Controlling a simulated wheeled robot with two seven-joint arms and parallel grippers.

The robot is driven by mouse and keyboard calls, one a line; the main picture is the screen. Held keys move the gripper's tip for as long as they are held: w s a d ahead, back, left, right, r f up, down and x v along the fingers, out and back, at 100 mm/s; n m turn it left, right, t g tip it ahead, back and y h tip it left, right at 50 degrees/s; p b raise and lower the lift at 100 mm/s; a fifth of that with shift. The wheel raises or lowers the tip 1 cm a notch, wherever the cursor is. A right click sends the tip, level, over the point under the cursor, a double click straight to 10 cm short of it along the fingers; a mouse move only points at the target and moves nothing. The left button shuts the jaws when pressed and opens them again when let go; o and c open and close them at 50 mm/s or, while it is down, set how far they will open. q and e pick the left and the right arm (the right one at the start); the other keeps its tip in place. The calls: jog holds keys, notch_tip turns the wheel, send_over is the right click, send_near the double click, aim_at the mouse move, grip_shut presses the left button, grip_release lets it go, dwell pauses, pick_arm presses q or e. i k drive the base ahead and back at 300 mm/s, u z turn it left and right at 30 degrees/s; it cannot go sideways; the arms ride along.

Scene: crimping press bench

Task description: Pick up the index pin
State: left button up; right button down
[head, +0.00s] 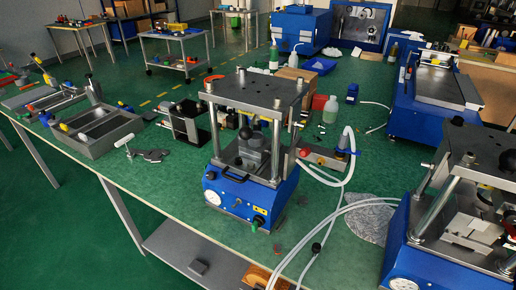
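I cannot make out for certain which part is the index pin. A small T-shaped piece with a pale top (125,142) stands beside a flat grey bracket (153,155) on the green bench (150,185), left of the press. Neither of my grippers is in view.
A grey compartment tray (102,148) lies at the left. A second press (455,230) stands at the right front. Pale hoses (340,210) run between the presses. A bottle (330,110) and boxes stand behind.

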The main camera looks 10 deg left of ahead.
aim_at(316, 247)
jog(key=z, duration=3.2)
jog(key=k, duration=1.45)
jog(key=u, duration=2.4)
